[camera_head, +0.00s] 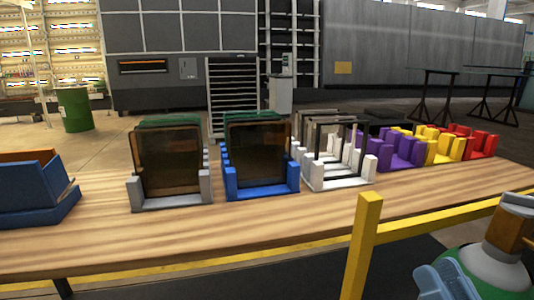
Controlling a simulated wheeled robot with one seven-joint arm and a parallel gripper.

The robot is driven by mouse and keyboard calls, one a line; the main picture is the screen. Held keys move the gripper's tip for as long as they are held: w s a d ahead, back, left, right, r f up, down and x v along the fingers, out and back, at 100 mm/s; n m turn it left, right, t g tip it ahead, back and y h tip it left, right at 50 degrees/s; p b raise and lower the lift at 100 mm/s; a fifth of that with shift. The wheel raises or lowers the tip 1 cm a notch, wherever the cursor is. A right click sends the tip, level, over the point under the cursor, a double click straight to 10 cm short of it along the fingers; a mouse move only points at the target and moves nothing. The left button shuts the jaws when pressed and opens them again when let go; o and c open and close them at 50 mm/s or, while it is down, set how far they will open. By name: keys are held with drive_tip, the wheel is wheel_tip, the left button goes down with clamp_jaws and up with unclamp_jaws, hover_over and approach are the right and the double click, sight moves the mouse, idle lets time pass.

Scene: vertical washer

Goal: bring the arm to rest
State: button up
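My gripper is not in view, and I cannot make out my arm for certain. A wooden table (300,222) runs across the view. On it stand a grey rack (172,202) and a blue rack (262,191), each with a dark brownish see-through panel upright in it. To their right a white rack (338,183) holds a thin upright frame.
Purple (403,150), yellow (443,146) and red (480,143) racks stand farther right. A blue and orange bin (30,205) sits at the left. A yellow rail (366,235) and a green-white object (490,270) are close at lower right. A green barrel (75,109) stands behind.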

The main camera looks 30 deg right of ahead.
drive_tip(key=s+a+f+n+g+y, duration=0.2)
drive_tip(key=s+a+f+g, duration=0.2)
drive_tip(key=s, duration=0.4)
drive_tip(key=s+a+f+n+g+y+p, duration=0.1)
drive_tip(key=s+a+f+n+g+y, duration=0.1)
drive_tip(key=s+a+f+g, duration=0.3)
wheel_tip(320, 180, down, 4)
drive_tip(key=s+a, duration=0.1)
drive_tip(key=s, duration=0.1)
drive_tip(key=shift+s+a+r+y, duration=0.2)
drive_tip(key=shift+s+a+y, duration=0.1)
drive_tip(key=shift+s, duration=0.1)
